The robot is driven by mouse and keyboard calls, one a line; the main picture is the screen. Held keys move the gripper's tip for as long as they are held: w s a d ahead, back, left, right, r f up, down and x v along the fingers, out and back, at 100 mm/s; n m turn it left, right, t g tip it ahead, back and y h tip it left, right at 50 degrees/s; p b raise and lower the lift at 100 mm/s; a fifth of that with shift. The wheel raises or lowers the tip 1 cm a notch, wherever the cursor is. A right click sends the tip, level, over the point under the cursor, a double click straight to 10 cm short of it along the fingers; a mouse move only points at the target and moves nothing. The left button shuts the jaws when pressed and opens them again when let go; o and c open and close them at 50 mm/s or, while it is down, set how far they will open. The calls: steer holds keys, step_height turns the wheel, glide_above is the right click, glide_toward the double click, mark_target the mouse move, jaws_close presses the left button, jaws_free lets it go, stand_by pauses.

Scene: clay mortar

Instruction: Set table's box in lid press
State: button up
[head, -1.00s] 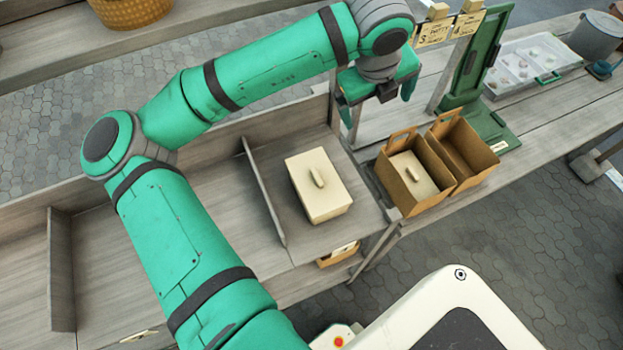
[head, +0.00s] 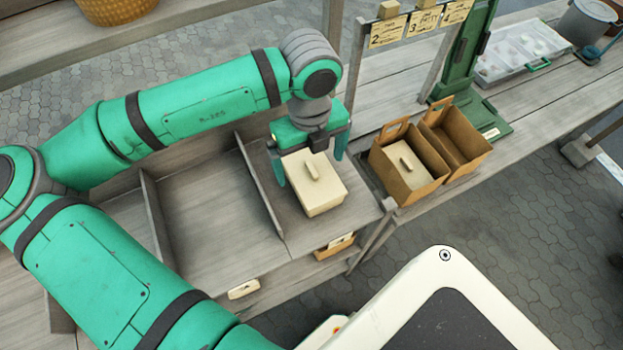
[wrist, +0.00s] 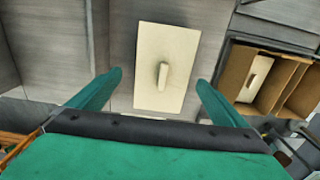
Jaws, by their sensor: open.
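A cream box (head: 316,192) with a small raised handle on its lid stands on the wooden table (head: 352,214), right of a low divider. It also shows in the wrist view (wrist: 168,60), ahead of and between the fingers. My gripper (head: 310,168) is open above the rear part of the box, pointing down, its teal fingers to either side; I cannot tell if they touch it. A green upright frame with a green base (head: 492,120), possibly the lid press, stands at the upper right and is partly cut off.
Two brown open bins stand right of the box; the left bin (head: 384,172) holds a similar cream box (head: 408,163), the right bin (head: 470,150) looks empty. Numbered tags (head: 424,22) hang on a rack behind. A clear tray (head: 520,55) and grey bucket (head: 586,24) are farther right.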

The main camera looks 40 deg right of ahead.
mark_target(312, 169)
steer(key=shift+s+d+f, duration=0.1)
steer(key=shift+d+f, duration=0.05)
steer(key=shift+f, duration=1.1)
steer(key=shift+d+f, duration=0.1)
steer(key=shift+f, duration=1.15)
steer(key=c, duration=1.3)
steer(key=shift+r, duration=0.15)
